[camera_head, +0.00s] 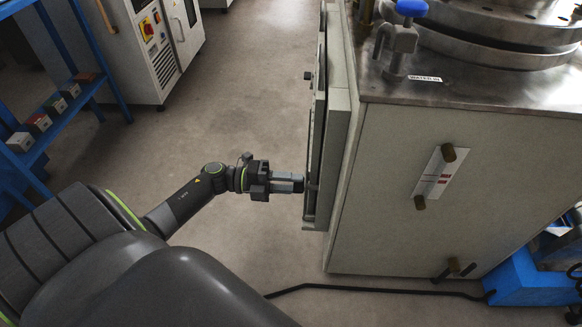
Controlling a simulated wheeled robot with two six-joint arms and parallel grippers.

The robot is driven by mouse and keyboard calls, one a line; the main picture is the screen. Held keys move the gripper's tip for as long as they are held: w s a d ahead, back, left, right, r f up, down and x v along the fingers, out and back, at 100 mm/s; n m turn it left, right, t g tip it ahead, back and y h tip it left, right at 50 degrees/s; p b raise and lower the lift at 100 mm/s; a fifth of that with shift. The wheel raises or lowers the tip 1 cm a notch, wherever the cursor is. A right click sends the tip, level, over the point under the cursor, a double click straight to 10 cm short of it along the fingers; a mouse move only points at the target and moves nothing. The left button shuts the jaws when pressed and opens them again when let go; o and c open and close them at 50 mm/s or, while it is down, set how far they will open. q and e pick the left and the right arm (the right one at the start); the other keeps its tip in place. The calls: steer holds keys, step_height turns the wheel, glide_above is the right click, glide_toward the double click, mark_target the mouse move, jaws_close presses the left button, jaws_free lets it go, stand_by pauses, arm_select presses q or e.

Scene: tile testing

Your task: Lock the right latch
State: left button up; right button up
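My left gripper (298,183) reaches in from the left at the middle of the head view. Its fingertips are at the edge of the door (338,120) on the left side of a large grey machine (460,170). I cannot tell whether the fingers touch the door, or whether they are open or shut. A small dark knob (308,75) sticks out of the door higher up. The door's outer face is seen nearly edge-on, so the right latch cannot be made out. My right gripper is not in view.
A blue shelf (75,88) with several small boxes stands at the left. A white cabinet (160,50) is at the back left. A black cable (380,289) runs along the floor to a blue unit (530,280). The floor left of the machine is clear.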

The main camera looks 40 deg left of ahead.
arm_select(q)
steer(key=shift+a, duration=0.1)
steer(key=p+v, duration=0.2)
steer(key=v, duration=1.5)
steer(key=shift+a, duration=0.15)
